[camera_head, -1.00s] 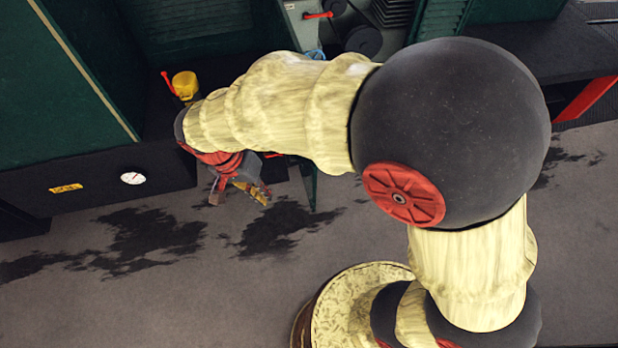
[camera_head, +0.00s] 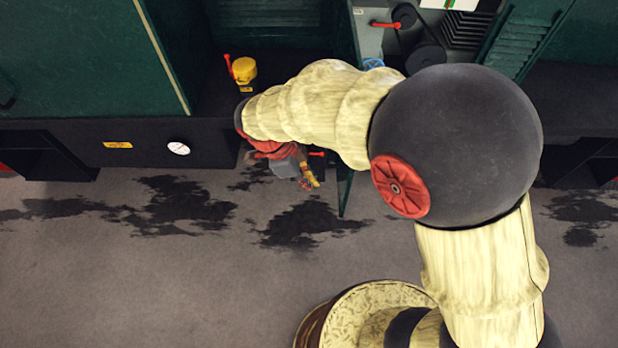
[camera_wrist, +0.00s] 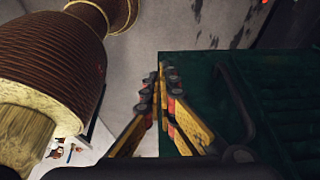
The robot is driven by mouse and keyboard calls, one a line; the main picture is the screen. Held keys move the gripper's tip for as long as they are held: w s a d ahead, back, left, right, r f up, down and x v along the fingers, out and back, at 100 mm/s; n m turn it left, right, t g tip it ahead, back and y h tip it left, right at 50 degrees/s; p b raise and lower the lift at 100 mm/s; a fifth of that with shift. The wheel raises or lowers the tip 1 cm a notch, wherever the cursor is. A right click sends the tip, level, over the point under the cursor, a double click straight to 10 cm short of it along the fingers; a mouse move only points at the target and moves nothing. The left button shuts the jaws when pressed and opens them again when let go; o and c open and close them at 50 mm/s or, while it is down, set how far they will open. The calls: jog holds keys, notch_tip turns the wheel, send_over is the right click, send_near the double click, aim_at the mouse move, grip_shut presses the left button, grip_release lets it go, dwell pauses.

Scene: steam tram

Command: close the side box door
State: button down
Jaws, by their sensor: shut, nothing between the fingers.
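The side box door, a thin dark green panel (camera_head: 345,190), stands open and is seen nearly edge-on in the head view, jutting out from the tram's side over the grey floor. In the wrist view a green louvred panel with a dark handle (camera_wrist: 240,105) fills the right side; it looks like this door. My gripper (camera_head: 311,183) is just left of the door in the head view. In the wrist view my gripper (camera_wrist: 161,78) is shut and empty, its tips overlapping the panel's left edge. I cannot tell whether they touch it. My arm hides part of the door and box.
A yellow cap (camera_head: 244,71) and a red lever (camera_head: 229,66) stand on the black ledge left of my wrist. A white gauge (camera_head: 178,148) is on the ledge's front face. Another red lever (camera_head: 386,25) is behind my arm. The stained floor (camera_head: 130,270) is clear at the left.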

jog(key=d+f, duration=0.5)
jog(key=d, duration=0.1)
jog(key=shift+f+p, duration=0.2)
jog(key=shift+p, duration=0.25)
jog(key=shift+d, duration=0.1)
